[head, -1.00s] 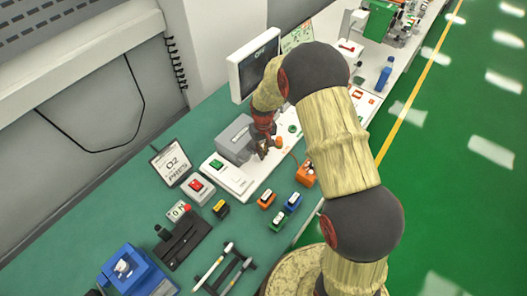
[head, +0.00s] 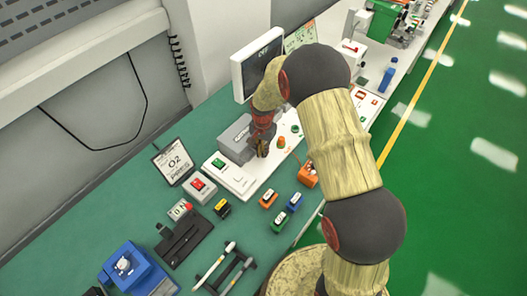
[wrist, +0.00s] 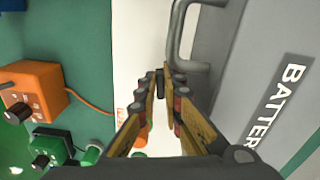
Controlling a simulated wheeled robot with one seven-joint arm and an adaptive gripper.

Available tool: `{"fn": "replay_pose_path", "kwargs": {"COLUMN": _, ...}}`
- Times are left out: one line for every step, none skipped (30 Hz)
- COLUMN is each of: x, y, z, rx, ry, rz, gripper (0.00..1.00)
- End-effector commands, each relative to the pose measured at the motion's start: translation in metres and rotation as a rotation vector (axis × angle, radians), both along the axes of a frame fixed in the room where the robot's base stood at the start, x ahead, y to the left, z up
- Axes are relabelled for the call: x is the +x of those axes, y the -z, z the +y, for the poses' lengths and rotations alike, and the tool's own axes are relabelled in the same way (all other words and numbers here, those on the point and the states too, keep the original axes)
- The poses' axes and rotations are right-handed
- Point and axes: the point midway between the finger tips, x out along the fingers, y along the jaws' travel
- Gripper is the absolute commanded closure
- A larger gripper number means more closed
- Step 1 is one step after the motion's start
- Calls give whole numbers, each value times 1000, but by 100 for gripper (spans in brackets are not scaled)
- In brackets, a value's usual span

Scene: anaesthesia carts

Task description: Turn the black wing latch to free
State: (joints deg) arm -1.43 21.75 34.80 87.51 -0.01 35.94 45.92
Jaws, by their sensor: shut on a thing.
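My gripper (head: 262,151) is down at the front of the grey box (head: 233,139), above the white panel. The wrist view shows my gripper's fingers (wrist: 167,82) closed in on a small dark piece (wrist: 160,84) at their tips. It appears to be the black wing latch; the fingers hide most of it, so its angle cannot be read. The grey box (wrist: 265,60) is on the right in the wrist view, with a label reading "BATTER…" and a grey bar handle (wrist: 178,35) close to the fingertips.
An orange box (wrist: 38,85) with a black knob and a cable stands left of the white panel (wrist: 130,50). A green and an orange knob lie near my gripper in the head view. A screen (head: 257,62) stands behind. Switch boxes and small blocks stand nearer on the green bench.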

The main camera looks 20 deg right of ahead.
Motion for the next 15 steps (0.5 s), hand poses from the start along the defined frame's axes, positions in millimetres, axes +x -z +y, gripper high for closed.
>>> {"fn": "replay_pose_path", "kwargs": {"x": 1, "y": 0, "z": 0, "rx": 0, "ry": 27, "rz": -1, "gripper": 100}}
{"fn": "replay_pose_path", "kwargs": {"x": 1, "y": 0, "z": 1, "rx": 0, "ry": 44, "rz": -1, "gripper": 100}}
{"fn": "replay_pose_path", "kwargs": {"x": 1, "y": 0, "z": 1, "rx": 1, "ry": 66, "rz": -1, "gripper": 100}}
{"fn": "replay_pose_path", "kwargs": {"x": 1, "y": 0, "z": 1, "rx": 1, "ry": 80, "rz": -1, "gripper": 100}}
{"fn": "replay_pose_path", "kwargs": {"x": 1, "y": 0, "z": 1, "rx": 1, "ry": 94, "rz": -1, "gripper": 100}}
{"fn": "replay_pose_path", "kwargs": {"x": 1, "y": 0, "z": 1, "rx": 1, "ry": 110, "rz": -1, "gripper": 100}}
{"fn": "replay_pose_path", "kwargs": {"x": 1, "y": 0, "z": 1, "rx": 0, "ry": 122, "rz": -1, "gripper": 100}}
{"fn": "replay_pose_path", "kwargs": {"x": 2, "y": 0, "z": 1, "rx": 1, "ry": 131, "rz": -1, "gripper": 100}}
{"fn": "replay_pose_path", "kwargs": {"x": 2, "y": 0, "z": 1, "rx": 1, "ry": 143, "rz": -1, "gripper": 100}}
{"fn": "replay_pose_path", "kwargs": {"x": 2, "y": 0, "z": 1, "rx": 1, "ry": 151, "rz": -1, "gripper": 100}}
{"fn": "replay_pose_path", "kwargs": {"x": 2, "y": 0, "z": 1, "rx": 1, "ry": 157, "rz": -1, "gripper": 100}}
{"fn": "replay_pose_path", "kwargs": {"x": 2, "y": 0, "z": 1, "rx": 1, "ry": 164, "rz": -1, "gripper": 100}}
{"fn": "replay_pose_path", "kwargs": {"x": 2, "y": 0, "z": 1, "rx": 0, "ry": 169, "rz": -1, "gripper": 100}}
{"fn": "replay_pose_path", "kwargs": {"x": 2, "y": 0, "z": 1, "rx": 1, "ry": 173, "rz": -1, "gripper": 100}}
{"fn": "replay_pose_path", "kwargs": {"x": 2, "y": 0, "z": 1, "rx": 1, "ry": 177, "rz": -1, "gripper": 100}}
